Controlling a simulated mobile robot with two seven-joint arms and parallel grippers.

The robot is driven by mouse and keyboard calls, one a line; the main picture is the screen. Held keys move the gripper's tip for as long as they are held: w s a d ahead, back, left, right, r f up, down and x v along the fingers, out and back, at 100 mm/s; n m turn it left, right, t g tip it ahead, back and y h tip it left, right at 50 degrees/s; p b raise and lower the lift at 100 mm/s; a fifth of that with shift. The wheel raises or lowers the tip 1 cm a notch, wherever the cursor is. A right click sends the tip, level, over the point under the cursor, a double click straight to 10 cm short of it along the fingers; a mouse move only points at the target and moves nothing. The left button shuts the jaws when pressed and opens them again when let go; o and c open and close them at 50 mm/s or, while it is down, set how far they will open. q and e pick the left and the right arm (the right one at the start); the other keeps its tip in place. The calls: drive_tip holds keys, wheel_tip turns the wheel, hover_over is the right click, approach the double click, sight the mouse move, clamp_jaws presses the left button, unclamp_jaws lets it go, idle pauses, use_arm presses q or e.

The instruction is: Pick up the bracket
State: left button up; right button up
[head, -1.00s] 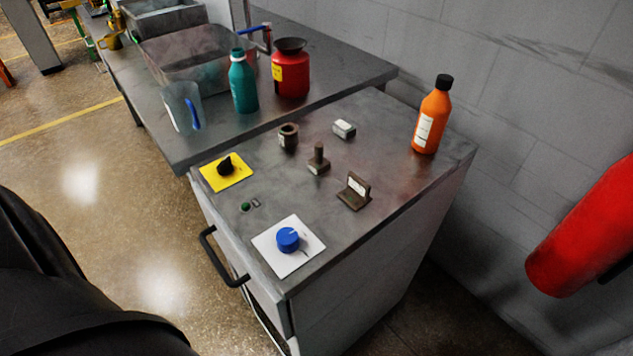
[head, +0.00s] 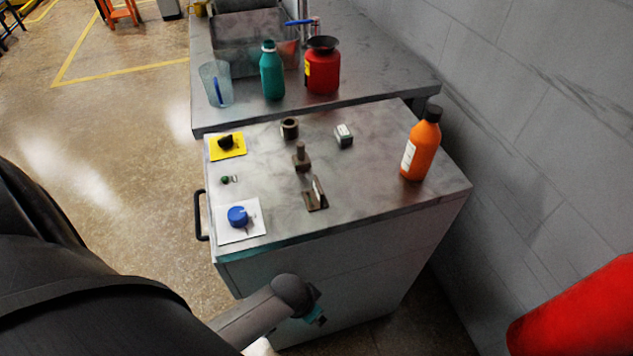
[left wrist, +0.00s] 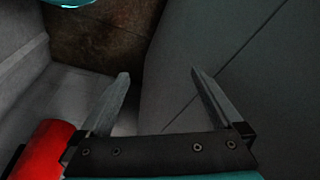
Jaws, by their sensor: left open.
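The bracket (head: 316,197) is a small dark brown L-shaped piece with a pale label on its upright plate. It stands on the cabinet top (head: 370,195), near the front edge in the head view. My left arm comes in from the left, and its wrist end is low in front of the cabinet, below the top and apart from the bracket. My left gripper (left wrist: 160,74) is open and empty in the left wrist view, with its two fingers spread. The bracket does not show in that view. My right gripper is not in view.
A blue knob (head: 238,216) on a white plate is left of the bracket. A block with an upright post (head: 301,156), a dark ring (head: 289,128) and a grey block (head: 344,136) stand behind. An orange bottle (head: 421,146) stands right. A red cylinder (head: 575,315) hangs at lower right.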

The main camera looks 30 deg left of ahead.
use_arm(q)
drive_tip(key=w+d+r+p, duration=0.1)
drive_tip(key=w+r, duration=0.1)
drive_tip(key=r, duration=0.4)
drive_tip(key=w+d+r+p, duration=0.1)
drive_tip(key=d+r, duration=0.1)
drive_tip(key=r, duration=0.4)
wheel_tip(320, 180, up, 29)
drive_tip(key=m+g+p, duration=0.3)
drive_tip(key=m, duration=0.2)
hover_over(317, 184)
drive_tip(key=s, duration=0.1)
drive_tip(key=shift+m+y, duration=0.3)
wheel_tip(317, 184, down, 10)
drive_tip(key=shift+r+b, duration=0.25)
drive_tip(key=shift+b, duration=0.55)
drive_tip(key=f, duration=0.1)
drive_tip(key=f+b, duration=0.1)
drive_tip(key=f, duration=0.3)
drive_tip(key=shift+w+f, duration=0.15)
drive_tip(key=shift+w, duration=0.25)
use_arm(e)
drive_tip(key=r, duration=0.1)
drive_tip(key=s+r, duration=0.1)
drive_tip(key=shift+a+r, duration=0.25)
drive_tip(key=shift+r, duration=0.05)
use_arm(q)
drive_tip(key=shift+c, duration=0.4)
clamp_jaws()
